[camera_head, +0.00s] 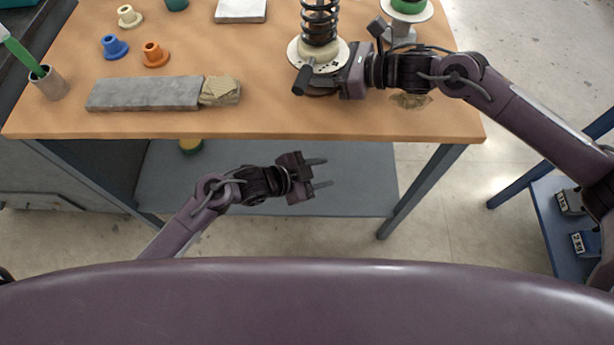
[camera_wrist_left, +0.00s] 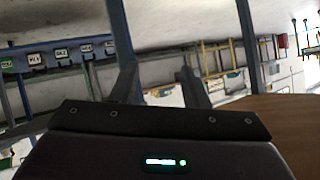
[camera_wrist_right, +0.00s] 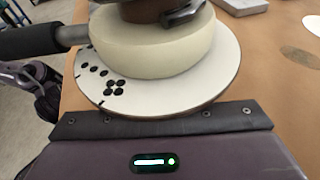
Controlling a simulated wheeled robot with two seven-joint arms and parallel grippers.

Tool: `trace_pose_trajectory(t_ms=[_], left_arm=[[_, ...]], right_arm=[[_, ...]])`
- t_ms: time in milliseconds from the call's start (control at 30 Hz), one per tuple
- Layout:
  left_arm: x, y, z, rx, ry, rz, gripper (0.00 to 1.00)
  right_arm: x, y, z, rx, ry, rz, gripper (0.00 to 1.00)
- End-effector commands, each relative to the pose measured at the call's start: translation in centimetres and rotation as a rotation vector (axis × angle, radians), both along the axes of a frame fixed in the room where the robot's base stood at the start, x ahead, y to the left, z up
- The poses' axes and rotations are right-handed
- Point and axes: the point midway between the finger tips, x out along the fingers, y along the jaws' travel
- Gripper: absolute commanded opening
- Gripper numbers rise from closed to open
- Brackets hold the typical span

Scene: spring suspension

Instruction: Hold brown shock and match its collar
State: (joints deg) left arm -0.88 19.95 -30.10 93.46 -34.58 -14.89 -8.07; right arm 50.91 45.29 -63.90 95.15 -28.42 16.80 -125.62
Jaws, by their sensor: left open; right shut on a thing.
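Loose collars lie at the table's left: cream (camera_head: 129,16), blue (camera_head: 114,47) and orange (camera_head: 155,54). My left gripper (camera_head: 315,174) is open and empty in front of the table, below its top.
A grey block (camera_head: 145,93) with a tan folded cloth (camera_head: 220,91) lies near the front edge. A cup (camera_head: 50,84) with a green-handled tool stands at left. A green-topped stand (camera_head: 408,8) is behind my right arm. The table's front middle is clear.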

Motion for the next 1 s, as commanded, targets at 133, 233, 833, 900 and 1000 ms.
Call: trace_pose_trajectory(t_ms=[133,233,833,900,1000], left_arm=[[0.4,1.4,-2.2,0.015,0.053,0.082,0.41],[0.6,2.2,-3.3,0.024,0.08,0.125,0.41],[0.7,3.3,-4.6,0.029,0.115,0.179,0.3],[0.7,3.6,-4.5,0.007,0.13,0.194,0.2],[0.6,4.6,-3.8,-0.074,0.185,0.24,0.07]], right_arm=[[0.1,-0.1,0.1,0.0,-0.003,-0.002,0.11],[0.1,-0.1,0.1,0.001,-0.003,-0.002,0.11],[0.1,0.0,0.1,0.001,-0.003,-0.002,0.11],[0.1,0.0,0.1,0.001,-0.003,-0.002,0.11],[0.1,0.0,0.1,0.001,-0.003,-0.002,0.11]])
